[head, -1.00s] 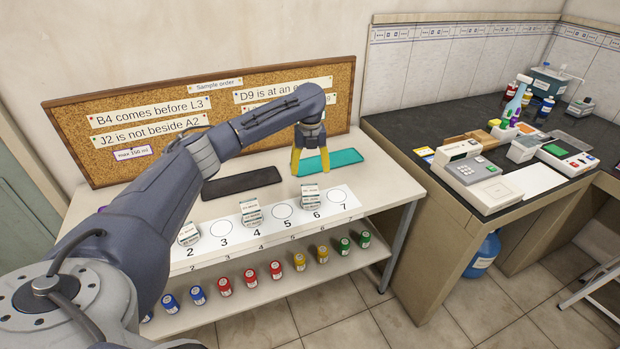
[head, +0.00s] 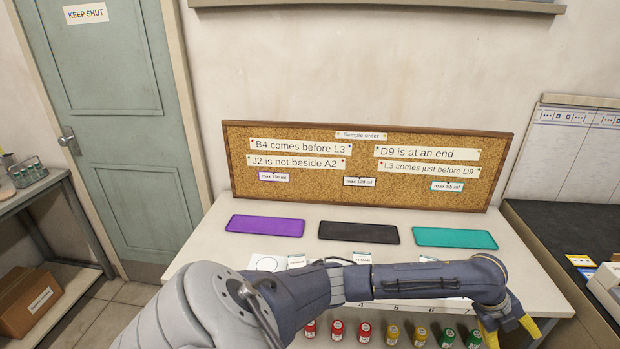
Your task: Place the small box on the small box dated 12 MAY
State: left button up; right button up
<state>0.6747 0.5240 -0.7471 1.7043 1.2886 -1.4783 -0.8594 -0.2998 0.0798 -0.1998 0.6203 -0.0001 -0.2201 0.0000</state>
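Small white boxes with printed labels stand on the numbered strip behind my arm: one at the left (head: 297,261), one in the middle (head: 362,258), and the top edge of one at the right (head: 428,259). My arm hides their lower parts. Their print is too small to read, so I cannot tell which is dated 12 MAY. My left arm reaches across the front of the bench. My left gripper (head: 510,333) is at the lower right, its yellow fingers apart, with nothing seen between them. It is right of the boxes. My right gripper is not in view.
A purple mat (head: 265,225), a black mat (head: 359,232) and a teal mat (head: 454,238) lie empty on the bench below the cork board (head: 370,195). Several red, yellow and green capped jars (head: 392,335) stand on the lower shelf. A dark counter (head: 565,240) is at right.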

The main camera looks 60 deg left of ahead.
pick_arm(q)
jog(key=s+d+n+t+h, duration=0.2)
jog(key=d, duration=0.3)
jog(key=s+a+f+n+y, duration=0.1)
jog(key=s+a+f+n, duration=0.2)
jog(key=f, duration=0.8)
jog(key=a+f+n+y, duration=0.25)
jog(key=f+n, duration=0.35)
jog(key=f, duration=0.5)
jog(key=s+a+f+n+y, duration=0.1)
jog(key=s+a+f+n, duration=0.15)
jog(key=s+f, duration=0.45)
jog(key=s+a+f+n, duration=0.1)
jog(key=s+a+f, duration=0.3)
jog(key=f, duration=0.5)
jog(key=s+a+f+n+g+y, duration=0.1)
jog(key=s+a+f+n+g, duration=0.1)
jog(key=s+f, duration=0.8)
jog(key=s+a+f+n+g+y, duration=0.1)
jog(key=s+a+f, duration=0.35)
jog(key=s, duration=0.95)
jog(key=s+f+n+g, duration=0.1)
jog(key=s+f, duration=0.2)
jog(key=s, duration=0.8)
jog(key=s+d+f+n+g, duration=0.1)
jog(key=s+f, duration=0.2)
jog(key=s, duration=0.8)
jog(key=shift+d+f+g, duration=0.3)
jog(key=shift+s+y, duration=0.1)
jog(key=shift+y, duration=0.15)
